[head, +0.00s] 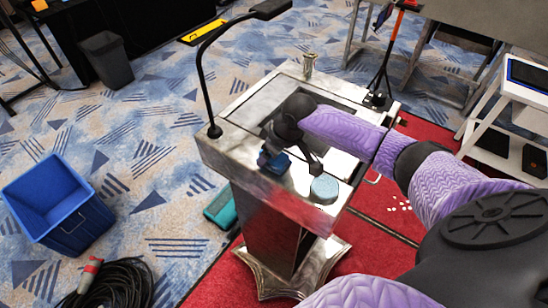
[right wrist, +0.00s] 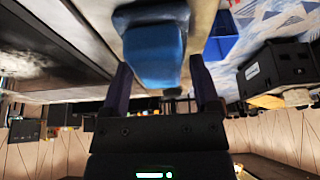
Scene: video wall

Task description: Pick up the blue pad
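A small blue block (head: 276,163), which I take for the blue pad, is at the near left part of the metal lectern top (head: 240,150). In the right wrist view the blue block (right wrist: 153,50) lies between and beyond the fingers of my right gripper (right wrist: 160,66). The fingers are apart, with narrow gaps at its sides. In the head view my right gripper (head: 270,157) is low over the lectern by the block, partly hidden by my arm. A separate light blue round piece (head: 324,189) lies on the near right corner. My left gripper is out of view.
A thin black gooseneck lamp (head: 205,80) rises from the lectern's left side. A metal cup-like piece (head: 309,65) stands at its far corner. A blue bin (head: 57,203) and coiled black cable (head: 115,284) are on the floor left. A white stand (head: 510,100) is right.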

